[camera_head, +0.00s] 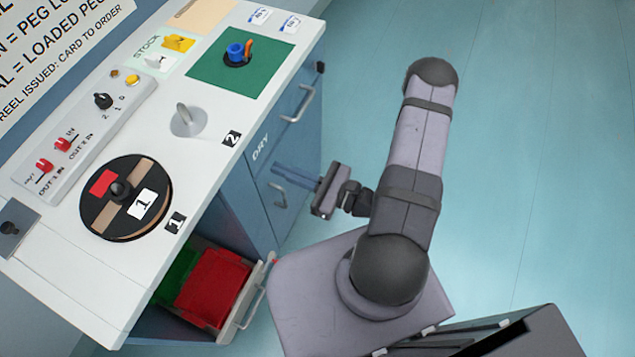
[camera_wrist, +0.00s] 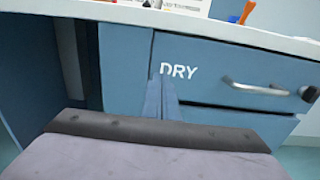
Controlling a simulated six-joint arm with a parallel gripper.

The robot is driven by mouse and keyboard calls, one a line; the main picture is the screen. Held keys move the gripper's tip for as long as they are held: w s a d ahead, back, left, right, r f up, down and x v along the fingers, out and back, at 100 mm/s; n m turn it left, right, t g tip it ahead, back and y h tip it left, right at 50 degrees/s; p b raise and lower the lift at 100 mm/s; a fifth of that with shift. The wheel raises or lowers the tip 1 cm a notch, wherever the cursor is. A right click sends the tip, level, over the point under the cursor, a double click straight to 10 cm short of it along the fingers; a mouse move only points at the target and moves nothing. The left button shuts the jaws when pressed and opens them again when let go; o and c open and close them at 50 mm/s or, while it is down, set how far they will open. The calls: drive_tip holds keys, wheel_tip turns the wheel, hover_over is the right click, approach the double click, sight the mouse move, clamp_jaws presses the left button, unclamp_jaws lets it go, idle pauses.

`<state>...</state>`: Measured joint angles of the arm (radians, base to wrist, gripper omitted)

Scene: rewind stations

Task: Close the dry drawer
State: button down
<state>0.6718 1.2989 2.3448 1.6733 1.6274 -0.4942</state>
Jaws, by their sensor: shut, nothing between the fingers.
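The dry drawer front (camera_wrist: 212,68) is blue with white DRY lettering and a bar handle. In the wrist view it looks flush with the panel beside it, with only a thin seam at its left edge. In the head view its handle (camera_head: 300,103) shows on the cabinet's front, to the right of the DRY lettering. My gripper (camera_head: 277,172) is shut and empty, its fingers pointing at the cabinet front below the lettering. In the wrist view my gripper (camera_wrist: 160,82) overlaps the left end of the drawer front. I cannot tell whether the fingertips touch it.
A lower drawer handle (camera_head: 278,195) is near my fingers. Another drawer (camera_head: 245,310), nearer the front, stands open with a red bin (camera_head: 213,287) and a green bin (camera_head: 177,275). The white worktop (camera_head: 205,165) carries a reel (camera_head: 125,197) and a spindle. Floor at right is clear.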

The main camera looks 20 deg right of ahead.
drive_tip(key=b+v, duration=0.1)
drive_tip(key=v, duration=0.7)
drive_tip(key=shift+s+d, duration=0.25)
drive_tip(key=shift+s, duration=0.05)
drive_tip(key=s+a+r+n+g+h+p, duration=0.1)
drive_tip(key=s+a+r+n+g+p, duration=0.3)
drive_tip(key=n+g, duration=0.4)
drive_tip(key=s+a+r+n+g+h+p, duration=0.1)
drive_tip(key=s+r+n+g+p, duration=0.1)
drive_tip(key=s+r+n+g, duration=0.35)
drive_tip(key=w+d+r+n+h+p, duration=0.5)
drive_tip(key=r+n+h, duration=0.3)
drive_tip(key=n, duration=0.5)
drive_tip(key=w+h, duration=0.1)
drive_tip(key=h, duration=0.1)
drive_tip(key=shift+d+r+t+h, duration=0.15)
drive_tip(key=shift+r+t+h, duration=0.1)
drive_tip(key=shift+t+h, duration=0.15)
drive_tip(key=shift+f+n, duration=0.1)
drive_tip(key=shift+n, duration=0.15)
